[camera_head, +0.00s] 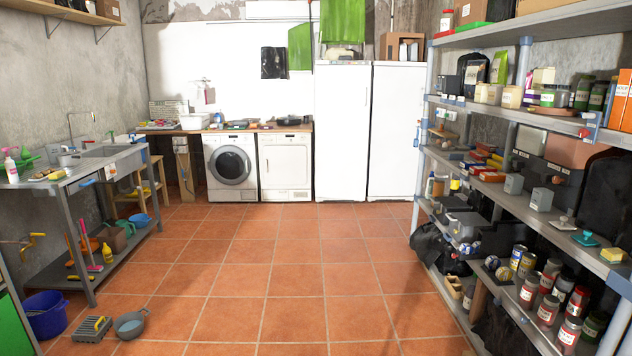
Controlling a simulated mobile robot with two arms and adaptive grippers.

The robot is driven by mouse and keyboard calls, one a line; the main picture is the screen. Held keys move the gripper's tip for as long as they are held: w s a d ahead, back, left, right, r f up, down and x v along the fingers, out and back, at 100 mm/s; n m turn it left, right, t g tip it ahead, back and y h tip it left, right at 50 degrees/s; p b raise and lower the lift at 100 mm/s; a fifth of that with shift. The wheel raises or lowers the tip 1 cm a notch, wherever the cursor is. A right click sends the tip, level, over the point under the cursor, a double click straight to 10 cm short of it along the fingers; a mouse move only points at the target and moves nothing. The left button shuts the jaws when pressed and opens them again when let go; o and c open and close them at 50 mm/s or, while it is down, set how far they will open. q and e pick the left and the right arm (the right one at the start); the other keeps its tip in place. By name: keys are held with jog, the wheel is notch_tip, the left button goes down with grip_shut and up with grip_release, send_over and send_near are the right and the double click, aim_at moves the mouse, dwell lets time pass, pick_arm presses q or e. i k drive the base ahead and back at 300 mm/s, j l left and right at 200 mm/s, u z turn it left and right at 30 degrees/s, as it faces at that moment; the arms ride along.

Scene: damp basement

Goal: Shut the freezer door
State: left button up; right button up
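Two tall white upright units stand side by side against the back wall, a left one (341,135) and a right one (397,135). I cannot tell which of them is the freezer. Both fronts look flat and close to flush from here, and I cannot tell whether either door is slightly ajar. The lower right part of the right unit is partly hidden by the shelving. Neither of my grippers shows in the head view.
Clear tiled floor (270,265) runs from me to the units. Loaded metal shelving (560,125) lines the right, with a black bag (428,243) at its foot. A sink bench (75,185), blue bucket (45,315) and grey pan (130,324) are at left. A washing machine (230,168) stands at the back.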

aim_at(342, 92)
jog(key=i, duration=6.55)
jog(key=i+z, duration=0.25)
jog(key=i, duration=0.3)
jog(key=i+j+z, duration=0.2)
jog(key=i, duration=0.4)
